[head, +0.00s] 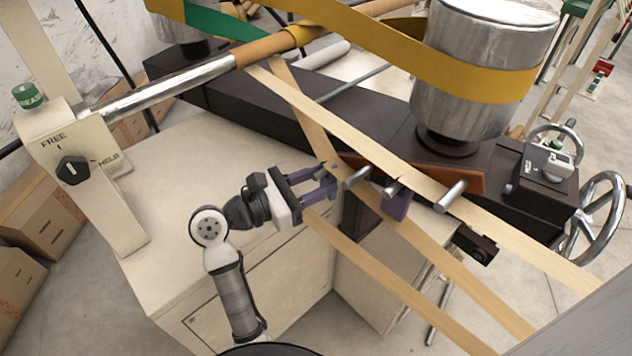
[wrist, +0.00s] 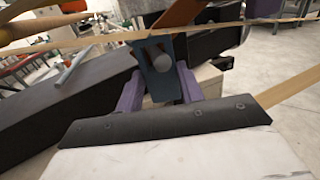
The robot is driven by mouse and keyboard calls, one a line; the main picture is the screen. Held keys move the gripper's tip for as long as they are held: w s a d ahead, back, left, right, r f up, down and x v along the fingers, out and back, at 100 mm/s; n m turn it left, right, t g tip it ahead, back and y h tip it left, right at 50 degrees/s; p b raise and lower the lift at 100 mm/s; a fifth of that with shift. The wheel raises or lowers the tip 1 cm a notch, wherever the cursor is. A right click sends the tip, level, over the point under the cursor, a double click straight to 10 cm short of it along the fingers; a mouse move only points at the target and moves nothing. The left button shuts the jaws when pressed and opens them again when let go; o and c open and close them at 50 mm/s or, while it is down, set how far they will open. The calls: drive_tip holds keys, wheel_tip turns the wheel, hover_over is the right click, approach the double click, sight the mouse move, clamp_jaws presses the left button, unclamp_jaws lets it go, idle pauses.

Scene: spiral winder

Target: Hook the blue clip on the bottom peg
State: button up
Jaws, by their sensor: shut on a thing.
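My gripper (head: 325,183) is shut on the blue clip (head: 328,190), its purple fingers on either side of it. The clip also shows in the wrist view (wrist: 154,82), upright between the fingers, with an opening near its top. The round grey end of a peg (wrist: 160,61) shows in that opening; I cannot tell how far the peg reaches through. In the head view, the leftmost peg (head: 357,177) is right beside the clip. A middle peg (head: 393,189) and a right peg (head: 452,194) stick out from the same orange plate (head: 466,180).
A purple clip (head: 397,208) hangs by the middle peg. Pale tan strips (head: 375,285) run diagonally past the pegs. A large metal drum (head: 468,75) stands behind, and a beige cabinet (head: 205,180) lies below my arm. A handwheel (head: 600,215) is at the right.

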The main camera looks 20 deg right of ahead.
idle(0.4)
drive_tip(key=o, duration=1.1)
drive_tip(key=shift+c, duration=0.2)
drive_tip(key=shift+a, duration=0.1)
